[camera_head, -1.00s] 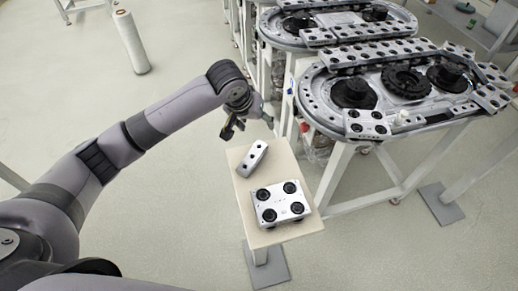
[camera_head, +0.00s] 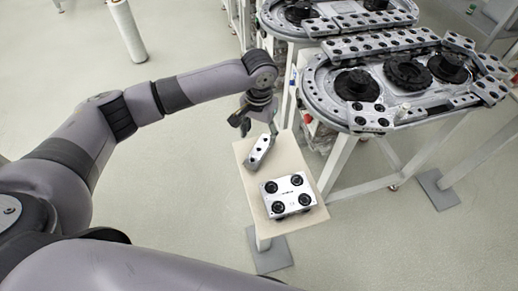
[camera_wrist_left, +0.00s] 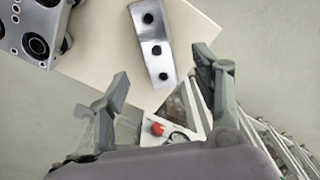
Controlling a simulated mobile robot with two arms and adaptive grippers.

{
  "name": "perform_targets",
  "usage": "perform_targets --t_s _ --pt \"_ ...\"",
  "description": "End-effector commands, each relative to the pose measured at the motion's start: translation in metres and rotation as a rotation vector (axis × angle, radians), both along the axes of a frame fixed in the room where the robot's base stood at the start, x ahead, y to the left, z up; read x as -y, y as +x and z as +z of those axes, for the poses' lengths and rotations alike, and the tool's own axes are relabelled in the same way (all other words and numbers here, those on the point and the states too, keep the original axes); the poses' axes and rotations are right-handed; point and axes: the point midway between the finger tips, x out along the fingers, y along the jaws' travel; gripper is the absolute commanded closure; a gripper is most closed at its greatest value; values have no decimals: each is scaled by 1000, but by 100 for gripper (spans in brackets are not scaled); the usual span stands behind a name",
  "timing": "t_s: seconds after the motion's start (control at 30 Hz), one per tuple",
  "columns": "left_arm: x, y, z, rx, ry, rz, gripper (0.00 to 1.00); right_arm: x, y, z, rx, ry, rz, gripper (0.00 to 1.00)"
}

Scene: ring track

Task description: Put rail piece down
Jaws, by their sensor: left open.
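The rail piece (camera_head: 260,151) is a grey metal bar with several dark holes. It lies on the far part of the small beige table (camera_head: 245,180). In the left wrist view the rail piece (camera_wrist_left: 151,45) lies beyond the fingertips, on the bare tabletop (camera_wrist_left: 100,85). My left gripper (camera_head: 256,122) is just above and beyond the rail piece in the head view. In the left wrist view my left gripper (camera_wrist_left: 165,85) is open, with its fingers wide apart and nothing between them. My right gripper is not in view.
A silver carriage with four black wheels (camera_head: 288,194) sits on the near part of the small table. The ring track (camera_head: 322,92) stands on a white frame to the right, with another track (camera_head: 330,22) behind it. A white roll (camera_head: 126,30) stands on the open floor at the left.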

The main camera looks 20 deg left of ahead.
Motion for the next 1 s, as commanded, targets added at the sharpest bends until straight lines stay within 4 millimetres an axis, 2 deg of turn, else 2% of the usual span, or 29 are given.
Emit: perform_targets --t_s 0.27,0.4,0.53,0.83,1.0 --pt "1 -2 -19 0 1 0 41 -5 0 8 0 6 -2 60" --pt "2 -7 -40 -2 1 0 41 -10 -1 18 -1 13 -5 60" --pt "2 -7 -58 0 1 1 41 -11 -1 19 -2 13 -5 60" --pt "2 -6 -64 2 1 -1 41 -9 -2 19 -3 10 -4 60" --pt "2 -6 -63 2 1 0 52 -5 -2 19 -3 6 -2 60"
